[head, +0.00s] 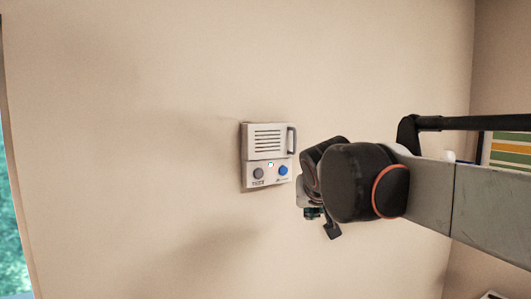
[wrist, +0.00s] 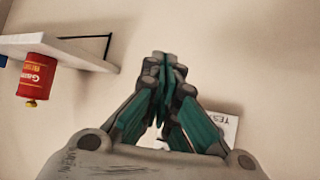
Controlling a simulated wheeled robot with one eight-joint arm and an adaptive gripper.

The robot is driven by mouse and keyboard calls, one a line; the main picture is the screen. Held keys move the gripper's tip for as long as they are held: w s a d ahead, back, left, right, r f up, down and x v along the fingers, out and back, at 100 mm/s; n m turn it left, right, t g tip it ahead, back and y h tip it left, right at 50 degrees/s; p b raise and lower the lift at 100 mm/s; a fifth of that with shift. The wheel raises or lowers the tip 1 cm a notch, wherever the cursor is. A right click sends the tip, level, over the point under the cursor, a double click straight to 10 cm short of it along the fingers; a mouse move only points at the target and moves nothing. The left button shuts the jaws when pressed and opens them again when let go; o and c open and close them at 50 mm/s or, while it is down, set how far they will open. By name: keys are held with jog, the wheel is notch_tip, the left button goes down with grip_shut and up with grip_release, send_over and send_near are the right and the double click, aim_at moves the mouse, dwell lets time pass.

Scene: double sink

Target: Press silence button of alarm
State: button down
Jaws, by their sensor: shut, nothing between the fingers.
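The alarm (head: 266,172) is a light grey wall box in the middle of the head view. It has a slotted grille and a handle at its right side. Below the grille are a grey button (head: 258,173) at left, a small lit indicator (head: 271,165) and a blue button (head: 283,170) at right. Their labels are too small to read. My gripper (head: 312,212) is just right of the alarm in the head view, and its fingers are partly hidden by my wrist. In the wrist view my gripper (wrist: 165,62) is shut and empty. Contact with the alarm is not visible.
In the wrist view a white shelf (wrist: 55,48) is at upper left, with a red can-like item (wrist: 37,76) beside it. A white panel with lettering (wrist: 229,127) is partly hidden behind the fingers. A striped picture (head: 510,150) hangs at right. The wall around the alarm is bare.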

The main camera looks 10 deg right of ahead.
aim_at(283, 170)
jog(key=w+r, duration=0.1)
jog(key=w+r+p, duration=0.1)
jog(key=r, duration=0.1)
jog(key=r+p, duration=0.1)
jog(key=r, duration=0.1)
jog(key=shift+w+d, duration=0.15)
jog(key=shift+w, duration=0.25)
jog(key=shift+w+a, duration=0.45)
jog(key=shift+w, duration=0.95)
jog(key=shift+w+a, duration=0.45)
jog(key=shift+w, duration=0.95)
jog(key=shift+w+a, duration=0.45)
jog(key=shift+w, duration=0.95)
jog(key=shift+w+a, duration=0.15)
jog(key=shift+w, duration=0.25)
